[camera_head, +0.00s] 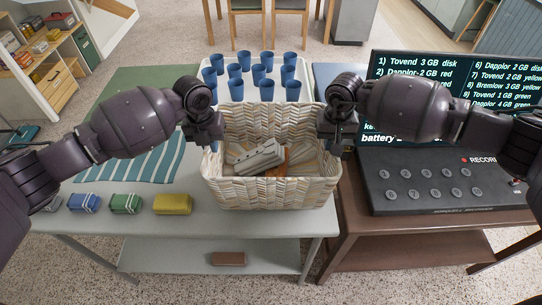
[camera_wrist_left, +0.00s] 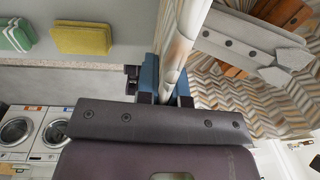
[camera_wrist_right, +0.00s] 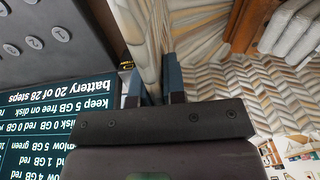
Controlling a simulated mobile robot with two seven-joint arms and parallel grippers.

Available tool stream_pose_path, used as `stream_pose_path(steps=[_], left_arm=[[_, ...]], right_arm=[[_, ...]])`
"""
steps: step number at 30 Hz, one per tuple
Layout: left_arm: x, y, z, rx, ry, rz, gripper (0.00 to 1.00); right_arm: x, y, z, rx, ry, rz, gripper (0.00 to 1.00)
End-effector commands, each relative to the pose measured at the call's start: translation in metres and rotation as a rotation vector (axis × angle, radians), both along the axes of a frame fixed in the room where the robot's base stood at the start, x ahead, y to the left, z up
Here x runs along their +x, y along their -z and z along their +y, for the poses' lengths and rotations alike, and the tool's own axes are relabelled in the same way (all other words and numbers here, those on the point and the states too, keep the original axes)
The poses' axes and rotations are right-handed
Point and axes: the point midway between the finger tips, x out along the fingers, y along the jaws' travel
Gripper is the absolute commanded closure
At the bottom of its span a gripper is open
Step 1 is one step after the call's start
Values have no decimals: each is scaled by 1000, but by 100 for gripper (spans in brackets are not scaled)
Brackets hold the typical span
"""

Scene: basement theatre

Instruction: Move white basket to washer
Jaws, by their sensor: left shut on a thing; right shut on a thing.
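The white woven basket (camera_head: 268,194) sits at the right part of the pale table, near its front edge, and holds grey, white and orange-brown items. My left gripper (camera_head: 213,146) is shut on the basket's left wall; the wall (camera_wrist_left: 176,45) passes between its fingers in the left wrist view. My right gripper (camera_head: 340,150) is shut on the right wall; that wall (camera_wrist_right: 146,50) shows between its fingers in the right wrist view. White front-loading washers (camera_wrist_left: 55,132) appear low on the left in the left wrist view. Whether the basket is lifted is hard to tell.
A white tray with several blue cups (camera_head: 265,89) stands behind the basket. Yellow (camera_head: 173,204), green (camera_head: 126,204) and blue packs lie left, before a striped cloth (camera_head: 135,160). A console (camera_head: 440,180) with a text screen stands right on a brown table. A brown block (camera_head: 229,258) lies below.

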Motion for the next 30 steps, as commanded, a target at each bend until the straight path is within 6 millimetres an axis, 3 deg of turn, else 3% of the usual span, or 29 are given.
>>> stream_pose_path(steps=[13, 30], left_arm=[[0, 19, -1, -2, 2, -8, 100], [-30, -24, -1, -2, 3, -9, 100]], right_arm=[[-1, 22, -1, -3, -1, -4, 100], [-31, -22, 0, -3, -3, -4, 100]])
